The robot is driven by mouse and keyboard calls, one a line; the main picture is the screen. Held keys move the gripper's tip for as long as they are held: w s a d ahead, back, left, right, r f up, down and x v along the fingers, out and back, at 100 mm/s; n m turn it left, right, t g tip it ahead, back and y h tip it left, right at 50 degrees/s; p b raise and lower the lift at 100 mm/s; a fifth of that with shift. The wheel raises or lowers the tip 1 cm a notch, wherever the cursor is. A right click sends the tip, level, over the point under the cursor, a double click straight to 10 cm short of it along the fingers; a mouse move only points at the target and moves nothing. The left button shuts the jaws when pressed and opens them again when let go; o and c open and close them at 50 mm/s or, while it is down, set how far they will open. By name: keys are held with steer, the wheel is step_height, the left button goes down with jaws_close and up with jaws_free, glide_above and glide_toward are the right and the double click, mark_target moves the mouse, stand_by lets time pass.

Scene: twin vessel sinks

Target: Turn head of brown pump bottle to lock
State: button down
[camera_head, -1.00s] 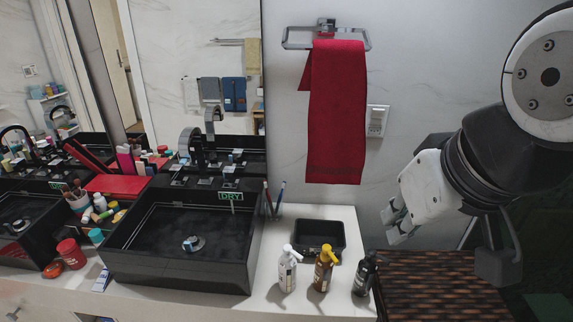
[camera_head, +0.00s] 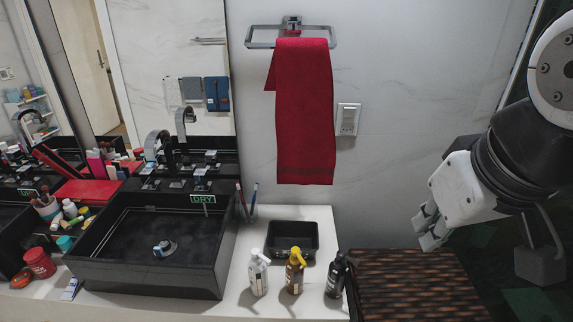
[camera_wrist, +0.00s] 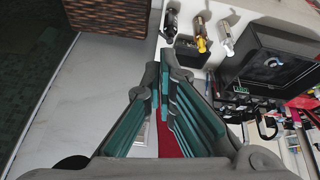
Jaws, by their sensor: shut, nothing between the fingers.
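The brown pump bottle (camera_head: 294,279) stands upright on the white counter, with a yellow pump head on top. It is the middle one of three pump bottles, and it also shows at the top of the wrist view (camera_wrist: 201,34). My gripper (camera_head: 430,230) is in the air right of the bottles and well apart from them, over the woven basket side. In the wrist view my fingers (camera_wrist: 163,80) come together at the tips, shut and empty. The exact direction of the pump spout is too small to tell.
A white pump bottle (camera_head: 258,275) and a black pump bottle (camera_head: 337,277) stand close on either side. A black tray (camera_head: 270,254) lies behind them. A black sink (camera_head: 100,278) is at left, a brown woven basket (camera_head: 415,290) at right. A red towel (camera_head: 305,120) hangs above.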

mark_target(298, 257)
steer(key=w+a+f+n+g+h+b, duration=0.3)
steer(key=w+a+f+n+h, duration=0.1)
steer(key=w+a+f+n, duration=0.8)
steer(key=w+a+f+n+t+h+b, duration=0.2)
steer(key=w+a+f+n+h, duration=0.15)
steer(key=a+f+n, duration=0.9)
steer(key=w+d+f+m+p, duration=0.2)
steer(key=w+d+f+p, duration=0.1)
steer(key=d+f, duration=0.3)
steer(key=shift+w+f+m, duration=0.35)
steer(key=shift+w+f, duration=0.3)
steer(key=shift+f, duration=0.7)
steer(key=shift+d, duration=0.1)
